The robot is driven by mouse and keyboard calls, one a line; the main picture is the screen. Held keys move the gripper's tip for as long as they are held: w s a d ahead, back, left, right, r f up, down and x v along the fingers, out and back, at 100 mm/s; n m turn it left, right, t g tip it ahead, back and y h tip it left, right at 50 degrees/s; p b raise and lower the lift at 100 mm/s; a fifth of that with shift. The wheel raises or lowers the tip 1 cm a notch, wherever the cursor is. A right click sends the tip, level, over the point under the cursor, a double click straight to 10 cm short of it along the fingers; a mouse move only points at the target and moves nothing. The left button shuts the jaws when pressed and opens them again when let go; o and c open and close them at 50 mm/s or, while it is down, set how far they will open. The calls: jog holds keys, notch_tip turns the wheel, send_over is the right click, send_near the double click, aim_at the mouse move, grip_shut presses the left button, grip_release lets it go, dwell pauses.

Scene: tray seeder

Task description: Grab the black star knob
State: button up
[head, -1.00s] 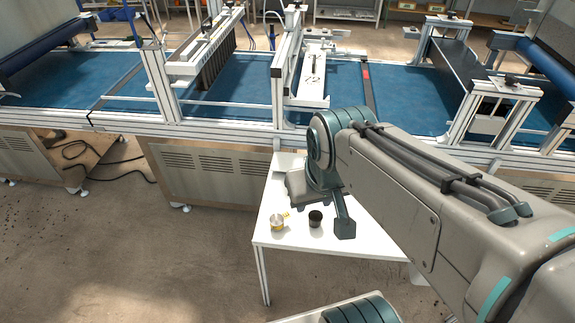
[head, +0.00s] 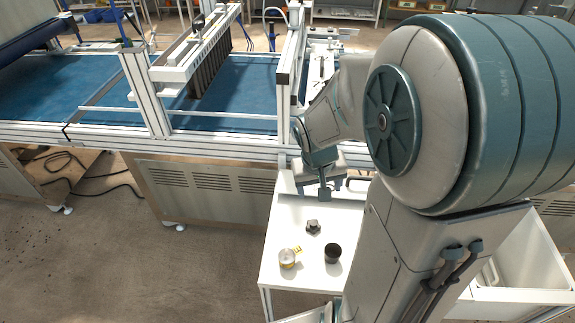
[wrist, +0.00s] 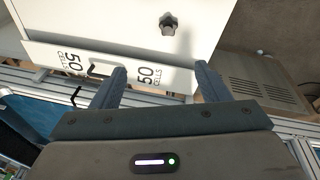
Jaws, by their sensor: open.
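The black star knob (head: 313,227) lies on the white table, behind two small cups. In the wrist view the dark star knob (wrist: 169,24) is near the top, beyond my fingertips and clear of them. My gripper (wrist: 161,74) is open, with nothing between its fingers. In the head view my gripper (head: 314,189) is above the back part of the table, farther back than the knob. Part of it is hidden by my arm.
A metal cup with a yellow tag (head: 287,259) and a dark cup (head: 332,253) stand near the knob on the white table (head: 284,222). A white panel marked "50 CELLS" (wrist: 177,78) with a handle is at the table's back edge. The blue conveyor (head: 240,100) runs behind.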

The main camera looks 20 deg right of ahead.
jog(key=m+y+b, duration=0.1)
jog(key=b, duration=0.2)
send_near(313, 223)
jog(key=f+b, duration=0.1)
jog(key=f, duration=0.2)
jog(key=w+f+b, duration=0.1)
jog(key=f+b, duration=0.1)
jog(key=f, duration=0.1)
jog(key=f+b, duration=0.2)
jog(key=f, duration=0.1)
jog(key=shift+w+d+f, duration=0.2)
jog(key=shift+d+f, duration=0.15)
jog(key=shift+d, duration=0.05)
jog(key=c, duration=1.1)
